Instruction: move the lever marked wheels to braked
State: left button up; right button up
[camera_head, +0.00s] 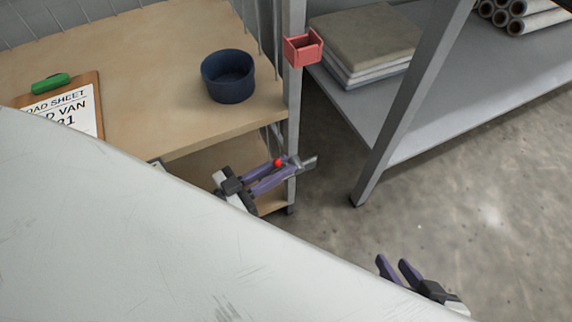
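A small red knob (278,162) shows at the fingers of my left gripper (291,166), beside a shelf post. A short grey metal piece (307,162) sticks out just past the fingertips. I cannot tell whether it and the knob belong to one lever. No "wheels" or "braked" marking is readable. The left gripper's purple fingers are apart, with a narrow gap. Whether they touch the knob is unclear. My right gripper (393,264) is at the lower right, over the floor, with its fingers apart and empty. A large pale panel hides much of the lower left.
The pale panel (120,235) fills the lower left. A wooden shelf (150,50) holds a blue bowl (228,80) and clipboard (88,110). A red bin (303,48) hangs on the post (293,100). A grey rack (440,110) stands at right. Floor (480,210) is clear.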

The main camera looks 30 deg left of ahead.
pick_arm(q)
jog(key=shift+x, duration=1)
jog(key=shift+c, duration=0.4)
grip_shut()
